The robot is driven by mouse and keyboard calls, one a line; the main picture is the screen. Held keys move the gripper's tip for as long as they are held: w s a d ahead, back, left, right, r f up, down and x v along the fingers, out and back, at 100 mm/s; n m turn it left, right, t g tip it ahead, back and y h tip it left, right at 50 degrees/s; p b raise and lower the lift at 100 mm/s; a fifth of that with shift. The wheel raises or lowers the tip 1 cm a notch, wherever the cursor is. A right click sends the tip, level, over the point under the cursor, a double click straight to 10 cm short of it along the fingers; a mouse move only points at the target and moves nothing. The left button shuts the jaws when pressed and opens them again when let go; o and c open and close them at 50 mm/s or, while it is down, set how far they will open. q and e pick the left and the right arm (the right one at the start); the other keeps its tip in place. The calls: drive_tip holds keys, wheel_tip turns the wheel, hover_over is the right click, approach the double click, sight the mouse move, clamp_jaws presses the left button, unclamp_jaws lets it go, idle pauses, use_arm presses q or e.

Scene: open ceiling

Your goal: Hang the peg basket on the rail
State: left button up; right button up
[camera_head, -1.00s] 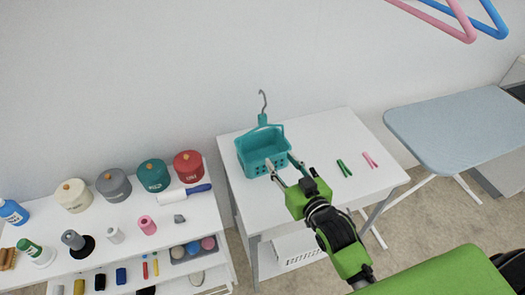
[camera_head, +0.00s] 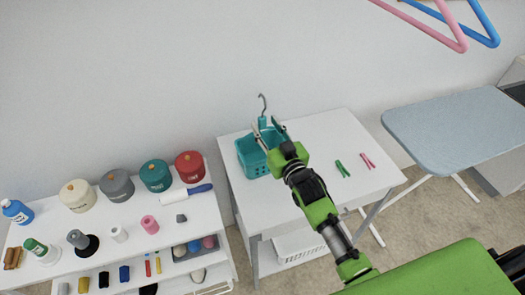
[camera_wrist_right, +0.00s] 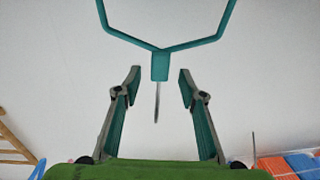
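The teal peg basket (camera_head: 252,158) stands upright on the small white table, with a teal handle and a grey hook (camera_head: 262,103) rising above it. My right gripper (camera_head: 266,125) is over the basket at the height of the handle's top, its fingers apart. In the right wrist view my right gripper (camera_wrist_right: 160,74) is open, with the handle's teal block (camera_wrist_right: 159,66) between the fingertips and a gap on each side. The hook (camera_wrist_right: 157,100) points down between the fingers there. My left gripper is out of view. I cannot make out a rail.
A green peg (camera_head: 342,168) and a pink peg (camera_head: 367,160) lie on the white table (camera_head: 315,135). A shelf (camera_head: 130,212) of pots and spools is at left. An ironing board (camera_head: 455,125) is at right, with a pink hanger (camera_head: 428,24) and a blue hanger (camera_head: 486,28) above.

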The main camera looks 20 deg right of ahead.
sight(264, 122)
drive_tip(key=w, duration=0.3)
drive_tip(key=shift+w+a+p, duration=0.15)
drive_tip(key=shift+w+p, duration=0.15)
drive_tip(key=shift+w, duration=0.05)
drive_tip(key=shift+s, duration=0.1)
clamp_jaws()
drive_tip(key=shift+r, duration=0.1)
